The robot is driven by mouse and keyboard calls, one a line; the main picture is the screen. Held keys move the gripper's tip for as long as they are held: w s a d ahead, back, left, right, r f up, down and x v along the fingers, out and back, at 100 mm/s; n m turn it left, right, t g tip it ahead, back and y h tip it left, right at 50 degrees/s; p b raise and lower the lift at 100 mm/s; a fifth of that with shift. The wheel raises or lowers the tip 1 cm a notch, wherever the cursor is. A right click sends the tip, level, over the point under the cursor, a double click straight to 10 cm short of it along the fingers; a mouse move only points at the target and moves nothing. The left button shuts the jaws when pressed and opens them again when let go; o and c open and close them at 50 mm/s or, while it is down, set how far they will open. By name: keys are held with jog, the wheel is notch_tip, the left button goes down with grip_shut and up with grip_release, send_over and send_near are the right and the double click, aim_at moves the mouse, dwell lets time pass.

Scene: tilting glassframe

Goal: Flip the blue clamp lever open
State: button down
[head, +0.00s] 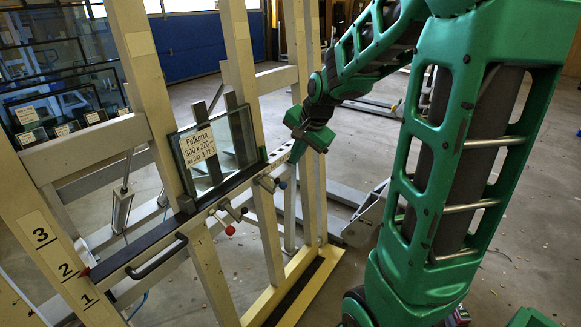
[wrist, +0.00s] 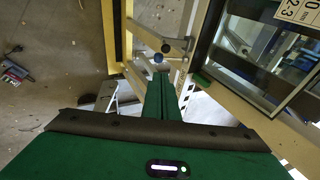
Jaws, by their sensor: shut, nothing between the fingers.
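The blue clamp lever shows as a blue ball knob (head: 282,184) on a short metal arm, at the right end of the row of clamps on the frame's rail. In the wrist view the blue knob (wrist: 158,58) is just beyond my fingertips. My gripper (head: 294,158) is above the rail's right end in the head view, pointing down near this lever. In the wrist view my gripper (wrist: 161,78) has its green fingers together and empty. I cannot tell whether the fingertips touch the knob.
A red-knobbed lever (head: 230,230) sits further left on the same rail (head: 180,219). A labelled glass pane (head: 236,140) stands on the rail behind the clamps. Pale uprights (head: 240,65) rise close by. A black handle (head: 157,258) sticks out at left. Floor in front is open.

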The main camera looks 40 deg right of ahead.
aim_at(285, 187)
jog(key=x, duration=1.3)
jog(key=shift+s, duration=0.15)
jog(key=shift+s+d+f, duration=0.1)
jog(key=shift+s+f, duration=0.05)
jog(key=shift+f, duration=0.4)
jog(key=shift+s+f, duration=0.1)
jog(key=shift+f, duration=0.45)
jog(key=shift+r, duration=0.15)
jog(key=shift+r, duration=0.75)
jog(key=s+f+v, duration=0.1)
jog(key=s+v, duration=0.1)
jog(key=v, duration=1.1)
jog(key=shift+d, duration=0.3)
jog(key=shift+s+r, duration=0.1)
jog(key=shift+s, duration=0.05)
